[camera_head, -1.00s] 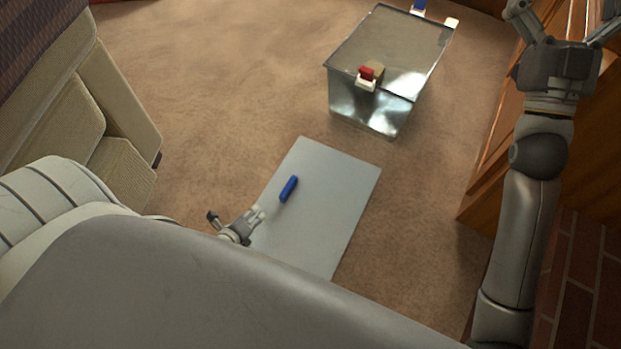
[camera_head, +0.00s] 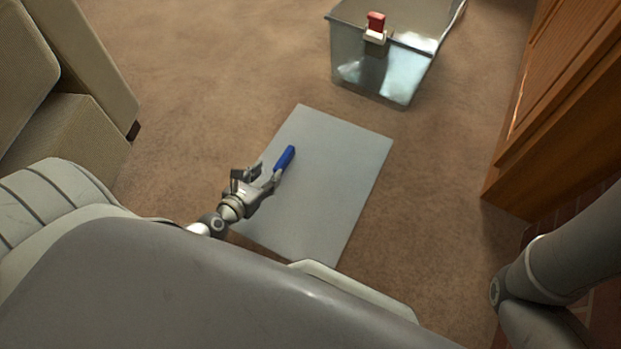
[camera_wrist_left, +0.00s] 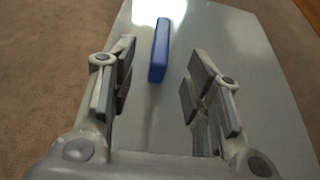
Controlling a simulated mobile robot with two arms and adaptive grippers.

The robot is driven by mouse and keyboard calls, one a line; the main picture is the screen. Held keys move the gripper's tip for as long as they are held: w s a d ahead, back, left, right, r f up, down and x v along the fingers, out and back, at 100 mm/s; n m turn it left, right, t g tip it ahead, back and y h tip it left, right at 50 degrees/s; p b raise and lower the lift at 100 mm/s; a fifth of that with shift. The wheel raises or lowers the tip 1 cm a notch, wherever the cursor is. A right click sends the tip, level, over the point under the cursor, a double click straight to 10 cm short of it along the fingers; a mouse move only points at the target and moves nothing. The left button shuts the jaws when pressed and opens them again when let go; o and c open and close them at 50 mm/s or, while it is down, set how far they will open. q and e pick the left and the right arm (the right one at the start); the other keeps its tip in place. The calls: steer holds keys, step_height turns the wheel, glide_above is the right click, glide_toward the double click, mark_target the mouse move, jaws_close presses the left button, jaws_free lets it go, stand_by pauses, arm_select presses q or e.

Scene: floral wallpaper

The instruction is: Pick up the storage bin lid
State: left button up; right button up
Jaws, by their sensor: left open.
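The storage bin lid (camera_head: 335,185) is a flat grey rectangle lying on the carpet in the middle of the head view. It fills much of the left wrist view (camera_wrist_left: 245,50). A blue handle (camera_head: 284,158) stands up from it. My left gripper (camera_head: 263,177) is open over the lid's left part, close to the near end of the handle. In the left wrist view the blue handle (camera_wrist_left: 161,50) lies ahead and between the two spread fingers. I cannot tell whether any finger touches it. My right gripper is out of view.
A translucent grey bin (camera_head: 370,65) with a red and white latch (camera_head: 376,27) stands beyond the lid. A beige sofa (camera_head: 75,90) is at the left and a wooden cabinet (camera_head: 565,100) at the right. Bare carpet (camera_head: 215,80) surrounds the lid.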

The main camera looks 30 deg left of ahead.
mark_target(281, 161)
arm_select(q)
steer(key=b+x, duration=0.1)
steer(key=x, duration=0.7)
steer(key=shift+d+b, duration=0.15)
steer(key=shift+b, duration=0.15)
steer(key=shift+c, duration=0.4)
jaws_close()
